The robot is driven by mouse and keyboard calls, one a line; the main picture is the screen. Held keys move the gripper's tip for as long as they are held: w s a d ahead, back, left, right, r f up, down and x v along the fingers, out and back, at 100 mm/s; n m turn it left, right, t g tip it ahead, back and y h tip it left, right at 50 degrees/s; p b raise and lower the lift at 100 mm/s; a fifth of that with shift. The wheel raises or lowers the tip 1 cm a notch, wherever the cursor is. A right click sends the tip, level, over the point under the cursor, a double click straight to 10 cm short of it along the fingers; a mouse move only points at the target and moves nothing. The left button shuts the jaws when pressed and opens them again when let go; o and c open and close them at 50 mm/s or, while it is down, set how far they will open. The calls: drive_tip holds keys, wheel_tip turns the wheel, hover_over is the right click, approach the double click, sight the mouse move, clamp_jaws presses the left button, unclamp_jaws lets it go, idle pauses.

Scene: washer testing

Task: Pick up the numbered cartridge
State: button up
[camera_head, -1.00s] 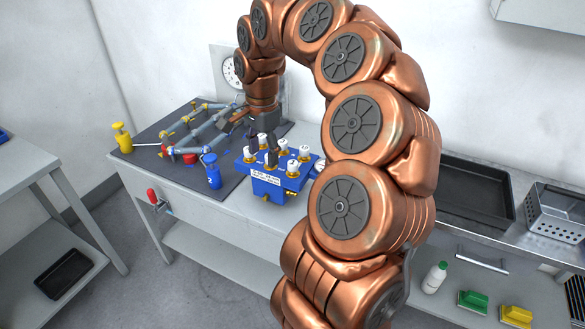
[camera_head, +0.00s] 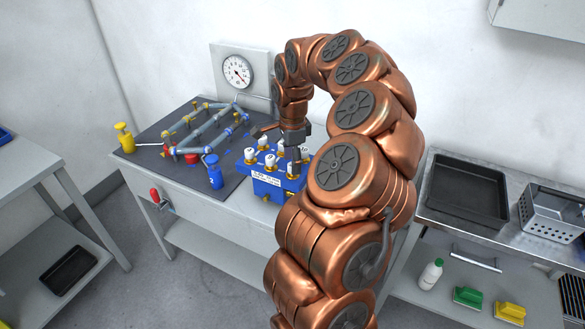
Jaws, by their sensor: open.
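A blue block (camera_head: 268,188) with a white label on its front stands on the bench. Several white-capped cartridges (camera_head: 270,160) with brass collars stand upright in its top. Marks show on some caps, but the numbers are too small to read. My gripper (camera_head: 277,142) is open over the back of the block. One dark finger reaches left and the other points down among the rear cartridges. I cannot tell whether either finger touches a cap. My arm hides the right side of the block.
A pipe rig (camera_head: 205,125) with blue and yellow fittings stands on a dark mat (camera_head: 150,162) at left. A yellow bottle (camera_head: 124,138) and a blue bottle (camera_head: 214,172) stand nearby. A gauge (camera_head: 237,71) is behind. A black tray (camera_head: 468,192) and metal basket (camera_head: 553,212) sit right.

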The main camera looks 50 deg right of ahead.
drive_tip(key=shift+f, duration=1.15)
drive_tip(key=shift+c, duration=0.4)
clamp_jaws()
